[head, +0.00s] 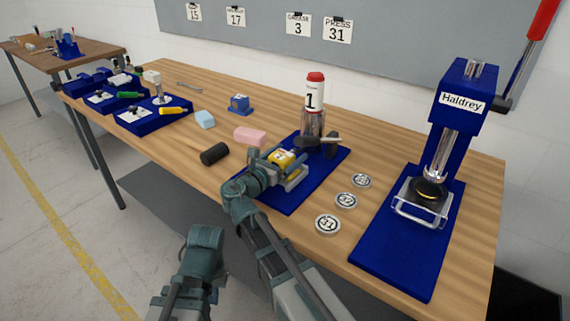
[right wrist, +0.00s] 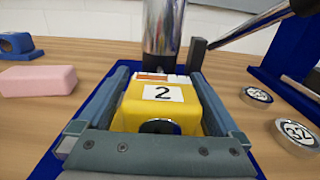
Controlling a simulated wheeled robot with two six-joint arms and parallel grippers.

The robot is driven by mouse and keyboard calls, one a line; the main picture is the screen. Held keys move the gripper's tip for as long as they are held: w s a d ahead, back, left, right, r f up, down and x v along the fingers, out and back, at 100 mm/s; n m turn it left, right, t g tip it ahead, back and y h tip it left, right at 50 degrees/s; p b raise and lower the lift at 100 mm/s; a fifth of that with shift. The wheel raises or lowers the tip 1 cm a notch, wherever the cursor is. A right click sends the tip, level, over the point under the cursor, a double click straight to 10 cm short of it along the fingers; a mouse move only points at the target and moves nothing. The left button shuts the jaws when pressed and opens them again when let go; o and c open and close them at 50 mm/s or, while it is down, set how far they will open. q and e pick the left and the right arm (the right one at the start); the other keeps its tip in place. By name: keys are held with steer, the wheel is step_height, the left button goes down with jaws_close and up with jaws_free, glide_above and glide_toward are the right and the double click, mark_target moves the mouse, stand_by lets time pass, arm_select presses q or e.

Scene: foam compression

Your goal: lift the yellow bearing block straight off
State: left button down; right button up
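The yellow bearing block (head: 281,159) sits on the blue mat (head: 325,178) in the middle of the bench, in front of the red-capped post. In the right wrist view the yellow block (right wrist: 160,105) carries a white label "2" and has a dark round bore facing me. My right gripper (head: 288,172) reaches around it, one finger along each side. In the right wrist view the fingers lie very close to its sides; I cannot tell whether they press on it. Its underside is hidden. My left arm's end (head: 205,240) is low, off the bench front; its fingers are not clear.
A metal post (head: 312,120) with red cap and label "1" stands just behind the block, with a dark lever beside it. Numbered discs (head: 346,201) lie to the right, before the Haldrey press (head: 463,100). A pink block (head: 250,136) and black cylinder (head: 214,154) lie left.

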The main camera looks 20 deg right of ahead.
steer(key=shift+d, duration=0.1)
jaws_close()
arm_select(q)
steer(key=shift+r, duration=0.15)
arm_select(e)
steer(key=shift+r, duration=0.15)
